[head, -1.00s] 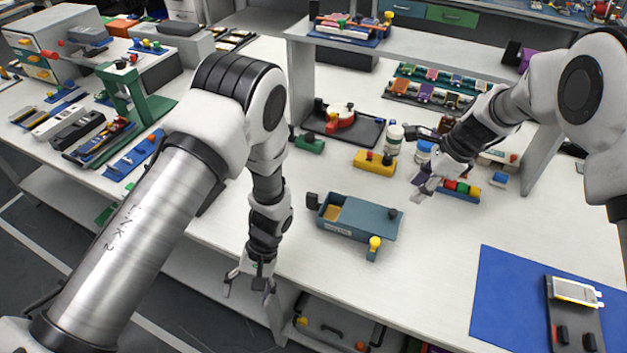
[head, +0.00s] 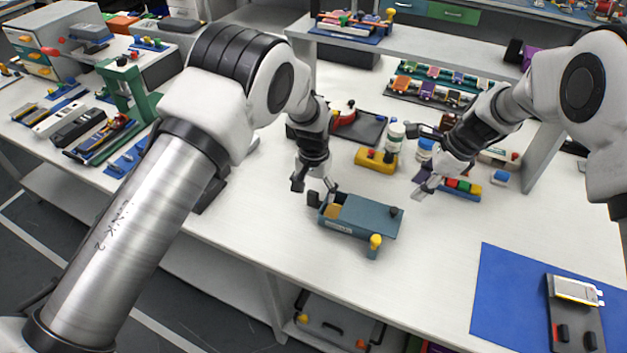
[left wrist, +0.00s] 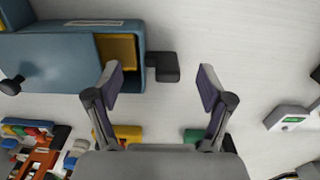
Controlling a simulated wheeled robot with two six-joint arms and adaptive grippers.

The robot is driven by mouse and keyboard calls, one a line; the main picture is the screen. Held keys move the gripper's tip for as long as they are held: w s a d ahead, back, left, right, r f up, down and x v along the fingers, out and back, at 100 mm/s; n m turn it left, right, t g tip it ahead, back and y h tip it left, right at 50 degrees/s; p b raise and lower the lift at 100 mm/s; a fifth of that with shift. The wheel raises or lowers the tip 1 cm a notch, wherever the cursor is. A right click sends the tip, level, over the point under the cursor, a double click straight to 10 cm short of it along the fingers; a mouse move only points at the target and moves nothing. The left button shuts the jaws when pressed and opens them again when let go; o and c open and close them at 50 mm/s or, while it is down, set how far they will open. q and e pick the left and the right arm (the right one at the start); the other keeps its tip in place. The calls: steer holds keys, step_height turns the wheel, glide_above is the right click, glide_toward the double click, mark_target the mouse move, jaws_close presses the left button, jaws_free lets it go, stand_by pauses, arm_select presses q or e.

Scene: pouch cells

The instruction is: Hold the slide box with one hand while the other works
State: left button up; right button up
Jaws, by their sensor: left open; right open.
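The slide box (head: 365,216) is a blue-grey box on the white table, its lid leaving the left end open on a yellow inside. It also shows at the upper left of the left wrist view (left wrist: 50,62). A black block (left wrist: 163,67) sticks out from its open end. My left gripper (head: 316,188) is open at the box's left end. In the left wrist view my left gripper (left wrist: 160,85) has its fingers apart, with the black block between them in the picture; I cannot tell whether they touch. My right gripper (head: 425,188) is open and empty, behind and right of the box.
A yellow block (head: 374,161) and white jar (head: 396,135) stand behind the box. A block with coloured buttons (head: 462,187) lies beside my right gripper. A blue mat (head: 505,300) with a silver pouch cell (head: 575,289) is at the front right. The table before the box is clear.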

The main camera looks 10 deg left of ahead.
arm_select(q)
step_height(320, 180, down, 4)
steer(key=shift+r, duration=0.15)
steer(key=shift+c, duration=0.3)
steer(key=c, duration=1.4)
arm_select(e)
steer(key=shift+c, duration=0.4)
